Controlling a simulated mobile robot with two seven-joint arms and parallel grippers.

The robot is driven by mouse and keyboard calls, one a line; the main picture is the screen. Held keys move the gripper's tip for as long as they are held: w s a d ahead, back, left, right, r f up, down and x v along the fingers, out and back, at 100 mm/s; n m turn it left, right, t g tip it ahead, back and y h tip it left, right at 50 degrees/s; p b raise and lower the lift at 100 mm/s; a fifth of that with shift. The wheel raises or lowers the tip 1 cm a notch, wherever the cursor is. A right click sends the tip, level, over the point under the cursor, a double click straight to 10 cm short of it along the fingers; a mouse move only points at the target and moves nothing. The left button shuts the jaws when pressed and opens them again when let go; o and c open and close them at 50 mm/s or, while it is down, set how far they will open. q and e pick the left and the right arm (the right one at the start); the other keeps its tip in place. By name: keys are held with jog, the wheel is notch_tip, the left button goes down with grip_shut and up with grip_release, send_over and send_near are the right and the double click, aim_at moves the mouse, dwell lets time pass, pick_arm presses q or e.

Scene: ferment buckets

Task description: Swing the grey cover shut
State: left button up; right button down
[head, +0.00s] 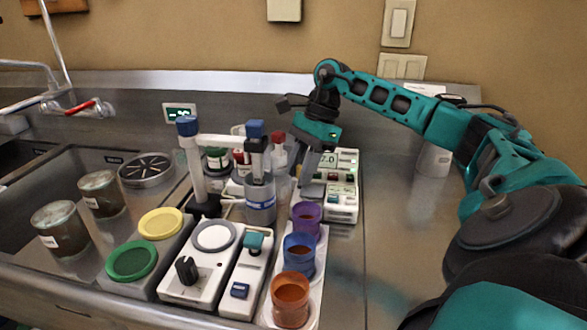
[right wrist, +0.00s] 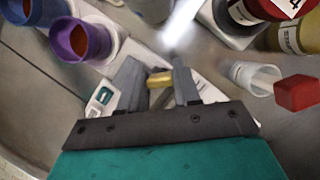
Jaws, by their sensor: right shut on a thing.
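A small grey flap, likely the grey cover (head: 313,191), lies at the meter's left side just under the fingertips. In the right wrist view, the gripper (right wrist: 158,85) is shut on a small brass-yellow piece (right wrist: 160,80) between its two grey fingers. The fingers hide most of what lies beneath, so I cannot tell the cover's angle or whether the yellow piece belongs to it. My left gripper is not in view.
Purple (head: 306,217), blue (head: 299,255) and orange (head: 291,299) cups stand in a row in front of the meter. Bare steel counter (head: 395,215) lies to the right.

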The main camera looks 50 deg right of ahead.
dwell(0.3)
jog(key=c, duration=0.8)
grip_release()
jog(key=p+v, duration=0.2)
jog(key=v, duration=1.1)
